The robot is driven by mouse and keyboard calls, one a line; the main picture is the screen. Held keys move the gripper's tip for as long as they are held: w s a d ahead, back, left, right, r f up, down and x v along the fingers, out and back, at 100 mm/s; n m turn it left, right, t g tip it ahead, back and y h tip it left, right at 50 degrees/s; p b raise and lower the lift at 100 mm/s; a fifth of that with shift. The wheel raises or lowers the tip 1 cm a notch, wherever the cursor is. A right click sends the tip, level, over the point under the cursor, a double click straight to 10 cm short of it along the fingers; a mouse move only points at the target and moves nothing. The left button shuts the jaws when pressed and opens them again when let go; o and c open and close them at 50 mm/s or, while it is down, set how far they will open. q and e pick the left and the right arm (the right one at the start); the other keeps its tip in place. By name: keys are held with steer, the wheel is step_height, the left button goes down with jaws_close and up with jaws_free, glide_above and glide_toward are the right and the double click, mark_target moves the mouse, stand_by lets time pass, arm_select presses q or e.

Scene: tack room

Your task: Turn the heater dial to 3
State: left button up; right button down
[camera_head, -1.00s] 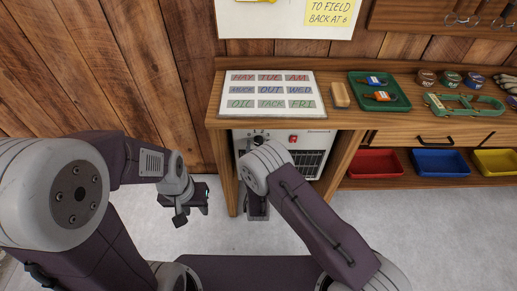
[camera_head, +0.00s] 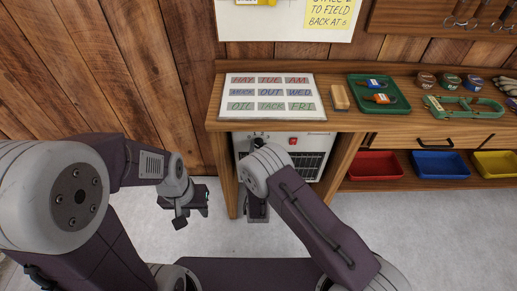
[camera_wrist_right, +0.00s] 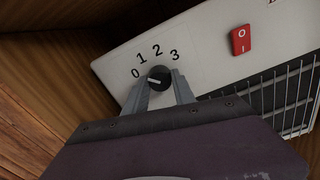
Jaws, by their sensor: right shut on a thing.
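The white heater (camera_head: 318,141) stands under the bench in the head view, partly hidden by my right arm. In the right wrist view its panel (camera_wrist_right: 205,45) carries a black round dial (camera_wrist_right: 159,75) with the numbers 0, 1, 2 and 3 around its upper side. The pale mark on the dial points left, roughly toward the 0. My right gripper (camera_wrist_right: 160,88) is shut on the dial, with one finger on each side. My left gripper (camera_head: 191,208) hangs over the floor left of the bench, apart from the heater, and looks open and empty.
A red rocker switch (camera_wrist_right: 241,40) and a wire grille (camera_wrist_right: 280,95) are right of the dial. Wooden bench legs flank the heater. A word board (camera_head: 270,97), a brush (camera_head: 339,97) and a green tray (camera_head: 378,113) lie on the bench. Coloured bins (camera_head: 440,164) are below right.

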steer(key=m, duration=0.5)
steer(key=shift+m, duration=0.3)
steer(key=m, duration=0.5)
steer(key=shift+f, duration=0.1)
steer(key=m, duration=0.5)
steer(key=shift+m+b, duration=0.35)
steer(key=shift+m, duration=0.05)
steer(key=m+b, duration=0.1)
steer(key=m, duration=0.3)
steer(key=shift+m, duration=0.7)
steer(key=c, duration=1)
jaws_free()
steer(key=shift+c, duration=0.2)
